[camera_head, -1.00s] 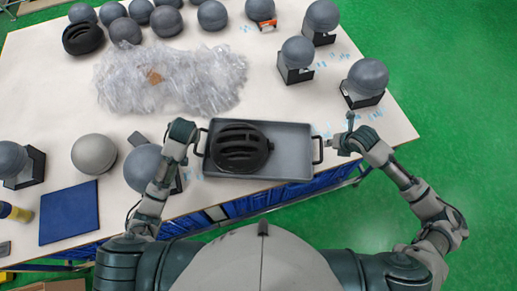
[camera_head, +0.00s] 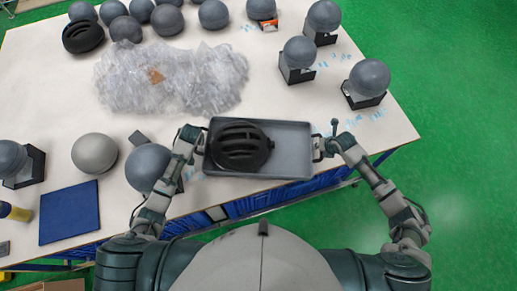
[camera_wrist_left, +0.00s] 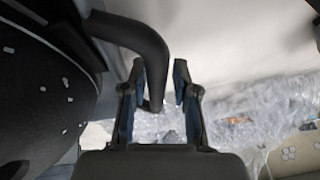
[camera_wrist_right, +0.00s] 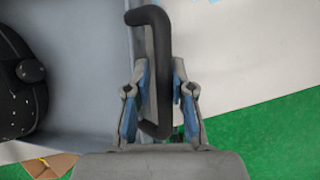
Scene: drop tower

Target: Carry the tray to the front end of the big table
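The grey tray (camera_head: 290,150) lies on the near edge of the big table (camera_head: 290,105), with a black helmet (camera_head: 240,148) in its left half. My left gripper (camera_head: 202,143) is at the tray's left handle. In the left wrist view the black handle (camera_wrist_left: 150,45) reaches between its open fingers (camera_wrist_left: 158,88), with a gap on the right. My right gripper (camera_head: 321,147) is at the tray's right handle. In the right wrist view that handle (camera_wrist_right: 160,65) stands between its fingers (camera_wrist_right: 160,85), which look open with narrow gaps.
Crumpled clear wrap (camera_head: 190,82) lies behind the tray. Grey balls on black stands, such as one (camera_head: 368,77) at the right, fill other spots. A ball (camera_head: 148,167) stands left of the tray, near my left arm. Green floor (camera_head: 450,180) is clear at right.

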